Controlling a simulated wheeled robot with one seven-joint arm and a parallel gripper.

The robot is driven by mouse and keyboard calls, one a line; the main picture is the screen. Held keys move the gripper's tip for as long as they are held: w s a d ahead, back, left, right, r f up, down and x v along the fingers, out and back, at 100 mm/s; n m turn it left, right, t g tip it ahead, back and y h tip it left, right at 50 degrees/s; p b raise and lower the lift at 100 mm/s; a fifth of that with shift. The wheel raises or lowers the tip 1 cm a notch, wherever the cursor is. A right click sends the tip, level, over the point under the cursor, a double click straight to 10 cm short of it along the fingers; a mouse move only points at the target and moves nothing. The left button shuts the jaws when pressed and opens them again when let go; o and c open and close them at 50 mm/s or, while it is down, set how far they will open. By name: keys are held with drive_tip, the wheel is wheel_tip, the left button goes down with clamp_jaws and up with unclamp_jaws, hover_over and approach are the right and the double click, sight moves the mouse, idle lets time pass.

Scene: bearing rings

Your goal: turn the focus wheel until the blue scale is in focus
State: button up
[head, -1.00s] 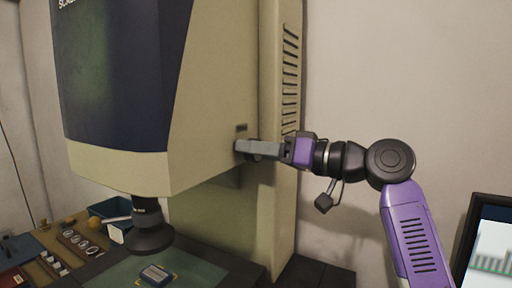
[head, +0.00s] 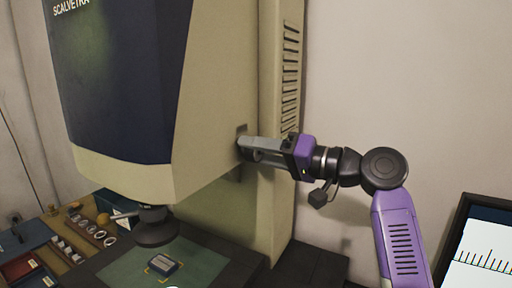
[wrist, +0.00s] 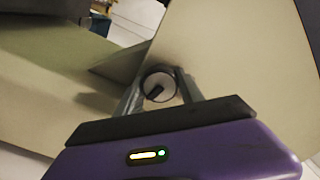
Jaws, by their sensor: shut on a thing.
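The focus wheel (wrist: 158,86) is a pale round knob with a dark mark, on the side of the tall beige and dark blue machine (head: 225,110). My gripper (wrist: 160,92) is shut on it, one finger on each side, in the wrist view. In the head view my gripper (head: 243,147) reaches the machine's side from the right; its fingers mostly hide the wheel. The screen (head: 488,250) at the right edge, partly cut off, shows a scale (head: 486,262) with dark, thin, separate tick marks on white. Its colour looks nearly black, not clearly blue.
A dark lens (head: 156,228) hangs over a green stage (head: 122,268) bearing a small grey block (head: 162,265). A blue bin (head: 25,238), a red bin (head: 22,268) and several rings lie at left. The wall side right of the machine is open.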

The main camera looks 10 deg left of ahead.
drive_tip(key=shift+f, duration=0.1)
drive_tip(key=o, duration=1.4)
drive_tip(key=shift+d, duration=0.1)
drive_tip(key=shift+b+v, duration=0.6)
drive_tip(key=shift+v, duration=3.25)
